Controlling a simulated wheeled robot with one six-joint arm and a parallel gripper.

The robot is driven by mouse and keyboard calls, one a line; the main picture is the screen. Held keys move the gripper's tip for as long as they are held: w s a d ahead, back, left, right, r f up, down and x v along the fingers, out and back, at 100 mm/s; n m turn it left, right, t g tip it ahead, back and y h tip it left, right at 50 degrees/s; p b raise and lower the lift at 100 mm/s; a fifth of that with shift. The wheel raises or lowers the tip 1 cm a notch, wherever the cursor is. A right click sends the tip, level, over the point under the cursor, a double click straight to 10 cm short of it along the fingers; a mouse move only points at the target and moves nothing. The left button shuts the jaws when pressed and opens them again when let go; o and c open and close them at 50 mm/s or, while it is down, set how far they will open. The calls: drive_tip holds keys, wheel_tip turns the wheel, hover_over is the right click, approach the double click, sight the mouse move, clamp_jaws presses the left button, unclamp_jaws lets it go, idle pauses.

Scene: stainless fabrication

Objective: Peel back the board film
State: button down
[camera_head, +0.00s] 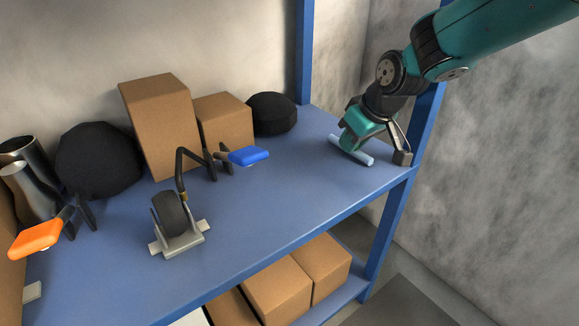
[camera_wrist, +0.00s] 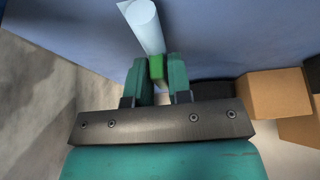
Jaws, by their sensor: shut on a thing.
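A pale blue rolled film (camera_head: 362,157) lies at the right end of the blue shelf, just below my gripper (camera_head: 350,143). In the wrist view the roll (camera_wrist: 144,27) stretches away from the fingertips. My gripper (camera_wrist: 157,75) is shut on a small green tab (camera_wrist: 156,67) at the near end of the roll. In the head view the gripper hides the tab and part of the roll. I cannot make out a separate board under the film.
The blue shelf (camera_head: 265,200) has free room left of my gripper. Cardboard boxes (camera_head: 160,125) and dark round objects (camera_head: 98,160) stand along the back. A caster wheel (camera_head: 175,220), a blue-handled tool (camera_head: 248,156) and an orange-handled tool (camera_head: 35,240) lie nearer. A blue post (camera_head: 395,210) stands right.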

drive_tip(key=shift+w+d, duration=0.15)
drive_tip(key=shift+d, duration=0.1)
drive_tip(key=shift+w+d, duration=0.2)
drive_tip(key=shift+d, duration=0.2)
drive_tip(key=c, duration=1)
unclamp_jaws()
wheel_tip(320, 180, up, 7)
drive_tip(key=p, duration=0.7)
